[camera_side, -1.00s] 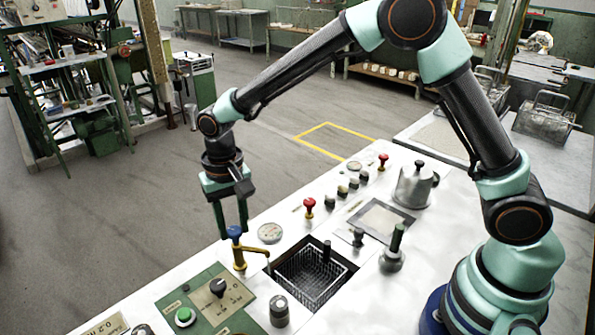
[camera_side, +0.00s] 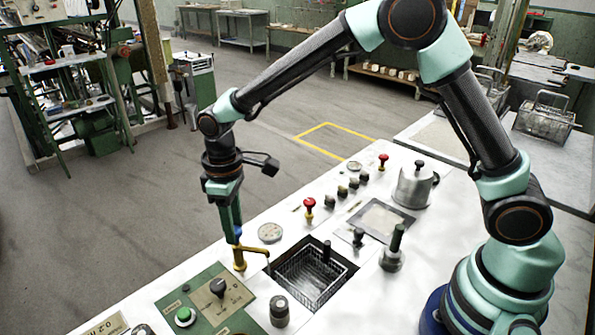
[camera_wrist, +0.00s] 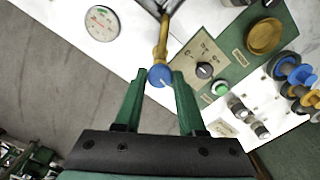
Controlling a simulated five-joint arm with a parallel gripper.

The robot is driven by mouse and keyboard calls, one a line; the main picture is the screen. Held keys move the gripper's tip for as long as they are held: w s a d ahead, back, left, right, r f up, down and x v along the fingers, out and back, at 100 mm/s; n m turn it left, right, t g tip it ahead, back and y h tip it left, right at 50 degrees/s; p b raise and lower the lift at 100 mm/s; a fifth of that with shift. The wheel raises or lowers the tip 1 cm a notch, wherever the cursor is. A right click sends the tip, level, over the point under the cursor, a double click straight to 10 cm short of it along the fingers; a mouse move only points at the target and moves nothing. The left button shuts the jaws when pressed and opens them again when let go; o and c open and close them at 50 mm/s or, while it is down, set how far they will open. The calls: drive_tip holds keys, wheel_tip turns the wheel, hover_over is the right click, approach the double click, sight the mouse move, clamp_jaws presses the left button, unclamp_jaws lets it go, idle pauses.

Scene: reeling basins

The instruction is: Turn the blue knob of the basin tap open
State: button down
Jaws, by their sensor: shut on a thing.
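The blue knob (camera_wrist: 160,76) sits on top of the brass basin tap (camera_side: 239,257) and shows between my gripper's green fingertips in the wrist view. My gripper (camera_wrist: 160,80) is shut on the knob, with one finger on each side. In the side view my gripper (camera_side: 237,238) points down onto the tap, and its fingers hide most of the knob. The tap's spout runs right toward the sunken basin (camera_side: 312,273), which holds a wire basket.
A green panel (camera_side: 207,300) with a black dial (camera_side: 218,287) and a green button (camera_side: 184,316) lies in front of the tap. A red-topped valve (camera_side: 309,208) stands behind the basin. A metal pot (camera_side: 414,186) stands farther right.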

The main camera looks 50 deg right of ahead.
drive_tip(key=shift+r+n, duration=0.15)
drive_tip(key=shift+n, duration=0.85)
drive_tip(key=c, duration=0.5)
unclamp_jaws()
wheel_tip(320, 180, up, 12)
drive_tip(key=shift+d, duration=0.1)
